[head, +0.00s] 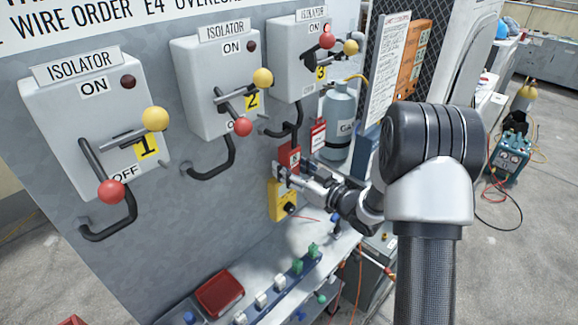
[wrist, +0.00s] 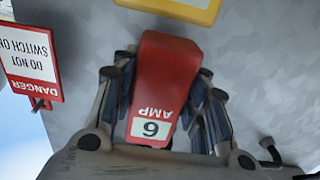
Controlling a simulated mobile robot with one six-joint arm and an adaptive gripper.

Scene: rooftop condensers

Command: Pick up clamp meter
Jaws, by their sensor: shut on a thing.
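My gripper (head: 284,173) is at the grey panel, with its fingers on both sides of a red block (head: 289,157). In the wrist view the red block (wrist: 160,85) is tapered, marked "6 AMP" on a white label, and held between the fingers (wrist: 165,100). I cannot tell whether it still touches the panel. A yellow device (head: 283,201) with a black dial is on the panel just below. Its yellow edge (wrist: 170,8) shows at the top of the wrist view. I cannot tell for sure which of the two is the clamp meter.
Several isolator switches (head: 85,128) with red and yellow knobs stick out to the left. A red "DANGER" tag (wrist: 30,65) hangs beside the gripper. A shelf (head: 255,285) with small parts and a red tray (head: 219,293) is below. A grey gas cylinder (head: 340,125) stands behind.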

